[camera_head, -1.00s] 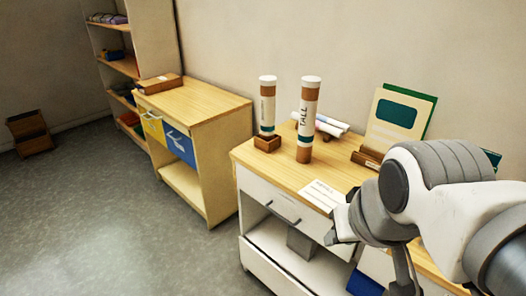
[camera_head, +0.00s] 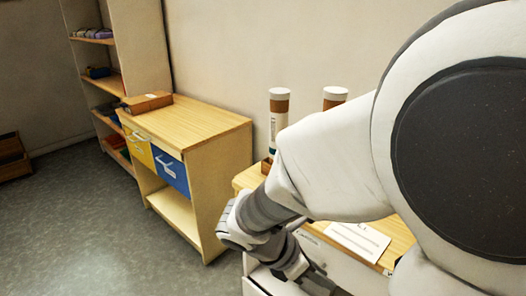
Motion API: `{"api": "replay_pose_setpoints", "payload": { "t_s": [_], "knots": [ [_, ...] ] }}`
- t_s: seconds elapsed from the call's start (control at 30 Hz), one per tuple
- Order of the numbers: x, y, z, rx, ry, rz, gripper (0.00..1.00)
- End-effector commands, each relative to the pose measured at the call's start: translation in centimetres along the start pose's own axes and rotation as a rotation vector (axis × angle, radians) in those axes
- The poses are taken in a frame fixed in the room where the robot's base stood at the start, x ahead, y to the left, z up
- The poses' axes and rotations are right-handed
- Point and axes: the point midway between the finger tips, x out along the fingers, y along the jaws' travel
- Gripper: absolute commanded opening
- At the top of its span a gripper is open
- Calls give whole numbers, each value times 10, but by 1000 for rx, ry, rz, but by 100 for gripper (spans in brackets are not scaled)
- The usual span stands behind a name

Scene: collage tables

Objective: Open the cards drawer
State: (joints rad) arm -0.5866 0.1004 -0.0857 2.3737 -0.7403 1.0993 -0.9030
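A white drawer front (camera_head: 342,266) shows under the wooden top of the near table, mostly hidden behind my arm. Small dark lettering sits near its upper edge, too small to read surely. Its handle cannot be made out now. A yellow drawer (camera_head: 138,146) and a blue drawer (camera_head: 171,170) with pale handles are side by side in the wooden cabinet further left; both look shut. My gripper (camera_head: 318,284) points down at the bottom edge, in front of the near table. Its fingers are dark and partly cut off, so their opening cannot be judged.
The near table's top (camera_head: 392,232) carries a white card (camera_head: 358,241) and two tubes, one (camera_head: 278,112) at the left. A brown box (camera_head: 147,102) lies on the cabinet. A shelf unit (camera_head: 138,45) stands behind. The grey floor (camera_head: 95,225) at left is clear.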

Motion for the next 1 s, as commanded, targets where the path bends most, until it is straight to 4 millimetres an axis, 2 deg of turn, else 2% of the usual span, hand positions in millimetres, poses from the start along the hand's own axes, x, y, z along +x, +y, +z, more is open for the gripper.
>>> {"api": "replay_pose_setpoints", "payload": {
  "t_s": [0.03, 0.2, 0.5, 0.6, 0.73, 0.87, 1.0],
  "knots": [
    [12, 9, -15, -133, -62, -2, 26],
    [32, 41, -48, -581, -284, -8, 26],
    [53, 96, -122, -1289, -704, -71, 26],
    [56, 107, -143, -1448, -816, -101, 26],
    [58, 116, -161, -1573, -911, -129, 26],
    [60, 121, -166, -1620, -949, -141, 26],
    [71, 128, -158, -1624, -950, -145, 26]
  ]
}}
